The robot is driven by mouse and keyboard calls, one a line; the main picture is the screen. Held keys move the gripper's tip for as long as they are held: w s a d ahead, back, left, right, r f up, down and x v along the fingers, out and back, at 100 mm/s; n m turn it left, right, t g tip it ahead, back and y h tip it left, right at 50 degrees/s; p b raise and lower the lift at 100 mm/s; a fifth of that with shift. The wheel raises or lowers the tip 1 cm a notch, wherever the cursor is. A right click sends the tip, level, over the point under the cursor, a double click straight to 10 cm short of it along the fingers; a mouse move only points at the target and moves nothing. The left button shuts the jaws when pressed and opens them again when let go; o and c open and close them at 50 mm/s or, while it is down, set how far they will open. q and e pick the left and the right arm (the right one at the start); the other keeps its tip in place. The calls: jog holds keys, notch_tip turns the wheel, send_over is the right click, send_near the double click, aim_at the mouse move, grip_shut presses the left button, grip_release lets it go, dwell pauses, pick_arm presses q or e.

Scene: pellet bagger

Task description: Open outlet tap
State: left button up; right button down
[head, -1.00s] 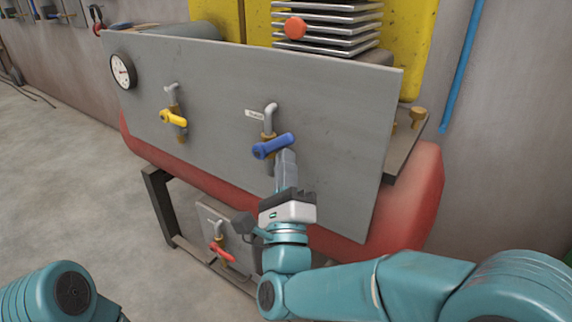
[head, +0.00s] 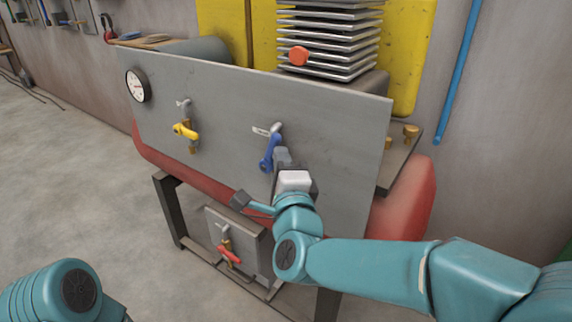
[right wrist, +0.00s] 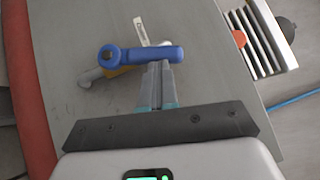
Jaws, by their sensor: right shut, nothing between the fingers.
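The tap with the blue lever (head: 270,152) is on the right half of the grey panel (head: 340,150), below a small white label (head: 262,131) too small to read. Its lever slants steeply, close to the line of its pipe. In the right wrist view the blue lever (right wrist: 150,54) lies across the picture, in front of the fingertips. My right gripper (head: 283,157) is shut and empty, just right of the lever. Its fingertips (right wrist: 160,68) are at the lever's side, touching or very close. My left gripper is out of view.
A tap with a yellow lever (head: 186,131) and a gauge (head: 138,85) are on the panel's left. A tap with a red lever (head: 230,254) is low, below the red tank (head: 405,200). A finned block (head: 330,45) stands behind the panel. Open floor (head: 70,180) lies at left.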

jog(key=shift+w+a+r+n+g+p, duration=0.5)
jog(key=shift+w+a+r+p, duration=0.15)
jog(key=shift+r, duration=0.1)
dwell(0.6)
